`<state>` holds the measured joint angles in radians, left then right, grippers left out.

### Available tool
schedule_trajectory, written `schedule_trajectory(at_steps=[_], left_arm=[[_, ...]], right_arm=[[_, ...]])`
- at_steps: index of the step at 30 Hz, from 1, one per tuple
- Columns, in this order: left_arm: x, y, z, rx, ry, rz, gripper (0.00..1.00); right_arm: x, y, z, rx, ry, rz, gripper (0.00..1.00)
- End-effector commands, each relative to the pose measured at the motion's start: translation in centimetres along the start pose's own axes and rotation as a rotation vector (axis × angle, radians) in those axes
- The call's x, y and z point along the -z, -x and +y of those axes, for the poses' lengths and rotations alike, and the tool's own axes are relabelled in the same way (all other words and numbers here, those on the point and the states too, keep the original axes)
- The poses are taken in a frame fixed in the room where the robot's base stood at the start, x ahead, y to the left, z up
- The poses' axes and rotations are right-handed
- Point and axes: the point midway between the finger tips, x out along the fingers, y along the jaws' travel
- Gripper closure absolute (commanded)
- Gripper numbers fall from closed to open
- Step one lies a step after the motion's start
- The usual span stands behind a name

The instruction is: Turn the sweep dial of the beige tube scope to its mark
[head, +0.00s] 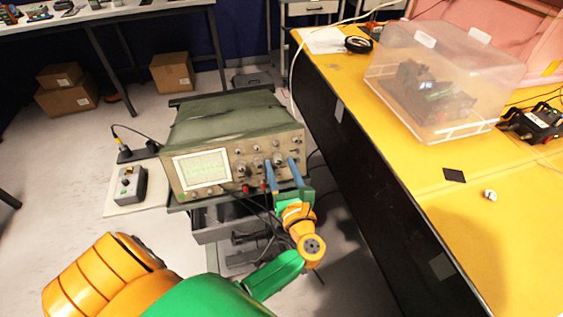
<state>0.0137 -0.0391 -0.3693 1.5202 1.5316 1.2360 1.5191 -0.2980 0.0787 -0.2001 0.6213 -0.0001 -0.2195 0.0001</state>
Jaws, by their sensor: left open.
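The beige tube scope (225,150) stands on a cart in the middle of the head view, with a green top and a lit screen (202,168) at the left of its front. Several small knobs and dials fill the right half of the panel. I cannot tell which is the sweep dial or make out its mark. My left gripper (279,161) is at the right part of the panel, its two blue fingers open and pointing at it. A dark knob shows between the fingertips; I cannot tell whether they touch it. The fingers hide part of the panel. My right gripper is not in view.
A yellow-topped bench (400,180) runs close along the right, holding a clear plastic bin (437,110) and a black tape roll (358,44). A grey control box (130,186) lies left of the scope. Cables hang below the panel. Cardboard boxes (172,72) stand behind on the floor.

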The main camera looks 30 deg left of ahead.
Motion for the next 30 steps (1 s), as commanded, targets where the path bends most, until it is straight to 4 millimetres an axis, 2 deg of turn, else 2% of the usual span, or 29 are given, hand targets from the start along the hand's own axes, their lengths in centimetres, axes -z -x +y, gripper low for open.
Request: schedule_trajectory(at_steps=[1,7,20,30], left_arm=[[0.0,0.0,0.0,0.0,0.0,0.0,0.46],[0.0,0.0,0.0,0.0,-0.001,0.0,1.0],[0.0,0.0,0.1,0.015,-0.051,-0.001,1.0],[-0.3,0.0,0.3,0.092,-0.295,-0.005,1.0]], right_arm=[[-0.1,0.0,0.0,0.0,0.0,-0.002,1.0],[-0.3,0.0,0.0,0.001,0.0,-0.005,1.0],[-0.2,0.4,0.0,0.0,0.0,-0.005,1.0],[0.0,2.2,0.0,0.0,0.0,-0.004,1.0]])
